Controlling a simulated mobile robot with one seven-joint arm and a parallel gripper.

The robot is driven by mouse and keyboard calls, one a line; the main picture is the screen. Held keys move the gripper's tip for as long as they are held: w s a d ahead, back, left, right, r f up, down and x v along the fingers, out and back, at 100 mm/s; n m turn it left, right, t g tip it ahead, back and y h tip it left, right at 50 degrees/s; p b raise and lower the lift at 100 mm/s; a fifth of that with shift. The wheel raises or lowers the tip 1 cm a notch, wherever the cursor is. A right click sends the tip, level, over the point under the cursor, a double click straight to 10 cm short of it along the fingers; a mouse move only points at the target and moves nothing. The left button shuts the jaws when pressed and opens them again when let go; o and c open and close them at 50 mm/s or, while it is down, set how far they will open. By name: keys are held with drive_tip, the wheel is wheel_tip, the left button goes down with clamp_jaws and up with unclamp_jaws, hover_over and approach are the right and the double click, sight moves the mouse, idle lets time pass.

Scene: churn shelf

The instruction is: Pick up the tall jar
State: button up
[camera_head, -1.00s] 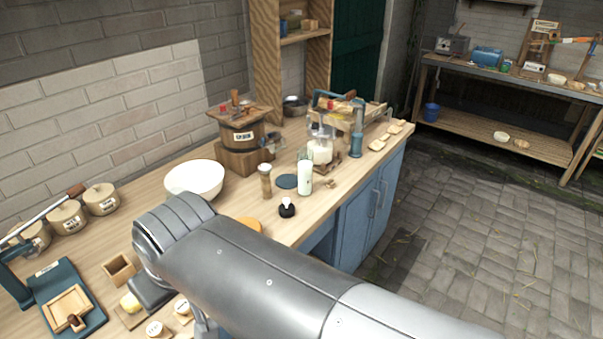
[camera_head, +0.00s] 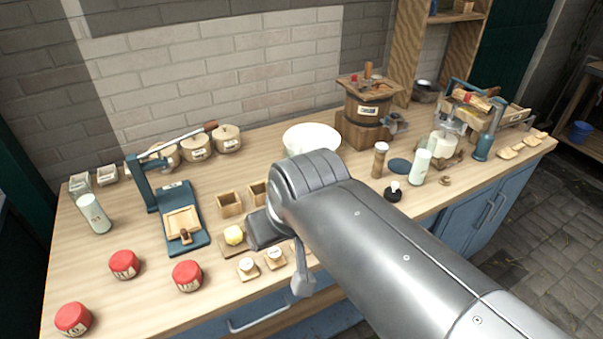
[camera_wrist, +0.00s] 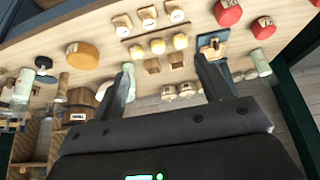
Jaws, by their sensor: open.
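No label reads "tall jar"; I cannot tell which vessel it is. A slim brown jar with a pale lid (camera_head: 380,160) stands upright right of the white bowl. A taller pale-green glass vessel (camera_head: 420,166) stands right of it. A similar pale-green vessel (camera_head: 95,213) stands at the bench's left end and also shows in the wrist view (camera_wrist: 258,63). My gripper (camera_wrist: 165,78) is open and empty in the wrist view, its fingers apart over the bench. In the head view my arm hides most of it.
Red-lidded round pots (camera_head: 124,265) stand at the front left. A blue press (camera_head: 180,215), small wooden boxes (camera_head: 229,205) and a white bowl (camera_head: 311,138) crowd the middle. A wooden churn (camera_head: 367,105) stands behind the slim jar.

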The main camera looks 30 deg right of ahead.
drive_tip(key=shift+w, duration=0.1)
drive_tip(key=w+d+f+t+h, duration=0.2)
drive_tip(key=w+d+t, duration=0.1)
drive_tip(key=w+d, duration=0.65)
drive_tip(key=w+d+f+t+h, duration=0.1)
drive_tip(key=w+d+f+t, duration=0.15)
drive_tip(key=w+d, duration=0.65)
drive_tip(key=w+d+f+n+t+y, duration=0.2)
drive_tip(key=w+f+n+t+y, duration=0.15)
drive_tip(key=f+t+y, duration=0.35)
drive_tip(key=f+x, duration=0.2)
drive_tip(key=x, duration=0.9)
drive_tip(key=shift+w+a+m+g, duration=0.25)
drive_tip(key=shift+a+m+g, duration=0.05)
drive_tip(key=shift+m+g, duration=0.05)
drive_tip(key=shift+c, duration=0.3)
clamp_jaws()
